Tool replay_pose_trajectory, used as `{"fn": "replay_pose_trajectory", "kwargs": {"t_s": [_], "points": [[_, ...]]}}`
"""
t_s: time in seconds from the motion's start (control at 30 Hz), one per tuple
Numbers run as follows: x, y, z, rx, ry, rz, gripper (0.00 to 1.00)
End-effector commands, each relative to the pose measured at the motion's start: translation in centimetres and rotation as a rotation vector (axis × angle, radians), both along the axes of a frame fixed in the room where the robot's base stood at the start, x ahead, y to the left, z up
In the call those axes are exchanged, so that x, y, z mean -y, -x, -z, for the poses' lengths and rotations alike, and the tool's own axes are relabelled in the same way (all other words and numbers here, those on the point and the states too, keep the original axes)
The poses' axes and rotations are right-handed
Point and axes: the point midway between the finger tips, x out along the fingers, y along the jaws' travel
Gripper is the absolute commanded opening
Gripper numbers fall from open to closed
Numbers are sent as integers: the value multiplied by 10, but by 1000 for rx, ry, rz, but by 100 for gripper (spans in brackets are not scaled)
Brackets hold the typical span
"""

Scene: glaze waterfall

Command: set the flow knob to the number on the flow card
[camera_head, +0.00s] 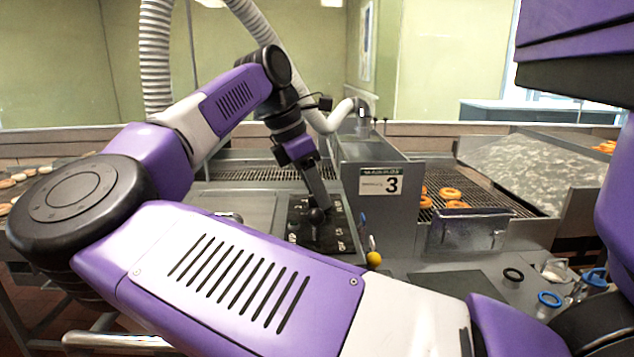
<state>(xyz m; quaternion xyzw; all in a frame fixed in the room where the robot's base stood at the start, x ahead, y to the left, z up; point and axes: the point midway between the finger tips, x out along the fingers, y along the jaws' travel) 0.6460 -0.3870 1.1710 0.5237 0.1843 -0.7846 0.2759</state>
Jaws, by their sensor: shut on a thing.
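My gripper (316,214) points down at a dark control panel (324,246) and is shut on the flow knob (313,217), which looks black. The knob is mostly hidden by the gripper. White marks show on the panel around it, but they are too small to read, so I cannot tell which number the knob points at.
A yellow ball-topped lever (374,259) stands just right of the panel. Orange-brown doughnuts (450,194) lie on the wire conveyor at right, near a grey metal box (468,232). A wire grate (258,172) lies behind the panel.

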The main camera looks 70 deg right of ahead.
Motion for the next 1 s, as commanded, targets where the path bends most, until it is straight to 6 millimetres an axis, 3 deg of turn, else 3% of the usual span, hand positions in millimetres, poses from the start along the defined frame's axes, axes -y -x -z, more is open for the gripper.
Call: {"fn": "replay_pose_trajectory", "kwargs": {"t_s": [0.5,1.0], "points": [[3,-1,-2,1,-1,456,2],[4,-2,1,3,-1,664,2]]}}
